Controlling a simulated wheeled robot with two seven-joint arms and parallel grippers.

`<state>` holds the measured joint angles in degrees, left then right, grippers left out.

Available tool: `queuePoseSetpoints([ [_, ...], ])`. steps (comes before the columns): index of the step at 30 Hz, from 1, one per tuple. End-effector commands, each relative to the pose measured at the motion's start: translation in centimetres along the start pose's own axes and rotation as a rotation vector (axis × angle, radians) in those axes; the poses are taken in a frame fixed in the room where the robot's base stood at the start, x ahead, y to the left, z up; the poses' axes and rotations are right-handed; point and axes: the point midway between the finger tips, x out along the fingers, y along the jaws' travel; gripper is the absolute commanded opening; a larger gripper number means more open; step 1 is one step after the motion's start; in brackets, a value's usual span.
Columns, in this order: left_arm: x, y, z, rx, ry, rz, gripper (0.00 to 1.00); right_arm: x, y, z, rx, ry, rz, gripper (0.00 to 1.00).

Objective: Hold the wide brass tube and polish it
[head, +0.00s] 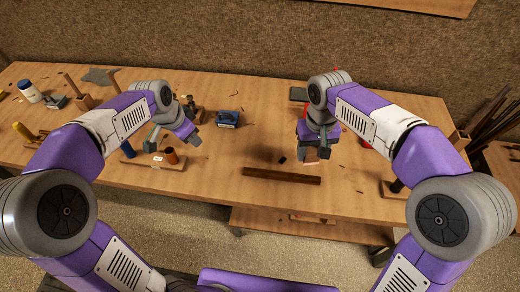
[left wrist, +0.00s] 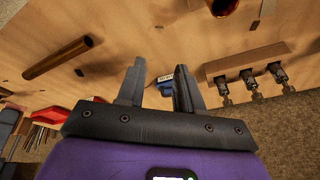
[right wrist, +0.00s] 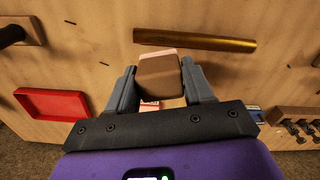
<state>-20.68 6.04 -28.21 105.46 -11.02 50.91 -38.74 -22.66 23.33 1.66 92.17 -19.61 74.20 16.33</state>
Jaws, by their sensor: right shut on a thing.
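A long brass-coloured tube (head: 281,176) lies flat near the table's front middle; it also shows in the left wrist view (left wrist: 57,57) and the right wrist view (right wrist: 195,40). A short, wide copper-coloured tube (head: 171,156) stands at the left; part of it shows at the top of the left wrist view (left wrist: 223,6). My left gripper (left wrist: 158,72) is open and empty, above the table left of the long tube. My right gripper (right wrist: 158,80) is shut on a brown block with a pale pink layer (right wrist: 157,66), above the table beside the long tube, apart from it.
A blue box (head: 228,118) stands at the middle back. A red tray (right wrist: 50,103) lies to the right, mostly behind my right arm in the head view. A wooden holder with several metal parts (left wrist: 245,62) shows in the left wrist view. The table between my grippers is mostly clear.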

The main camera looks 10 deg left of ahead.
Motion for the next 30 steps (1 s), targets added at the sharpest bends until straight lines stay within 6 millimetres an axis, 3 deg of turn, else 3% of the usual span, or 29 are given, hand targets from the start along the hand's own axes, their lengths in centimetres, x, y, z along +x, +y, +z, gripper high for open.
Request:
queuePoseSetpoints([
  [1,0.0,2.4,-2.3,0.128,-0.009,0.023,0.36,0.0,0.0,0.0,0.0,0.0,0.0,0.28],
  [6,0.5,10.2,-7.0,0.551,-0.083,0.088,0.36,0.0,0.0,0.0,0.0,0.0,0.0,0.28],
  [9,1.1,13.7,-8.3,0.744,-0.131,0.112,0.36,0.0,0.0,0.0,0.0,0.0,0.0,0.28],
  [12,1.4,16.1,-8.9,0.875,-0.163,0.125,0.36,0.0,0.0,0.0,0.0,0.0,0.0,0.28],
  [15,1.6,17.4,-9.2,0.947,-0.181,0.132,0.36,0.0,0.0,0.0,0.0,0.0,0.0,0.28],
  [20,2.6,18.0,-9.1,0.979,-0.192,0.137,0.36,0.0,0.0,0.0,0.0,0.0,0.0,0.28],
  [30,8.6,18.1,-7.7,0.974,-0.193,0.137,0.36,0.0,0.0,0.0,0.0,0.0,0.0,0.28],
])
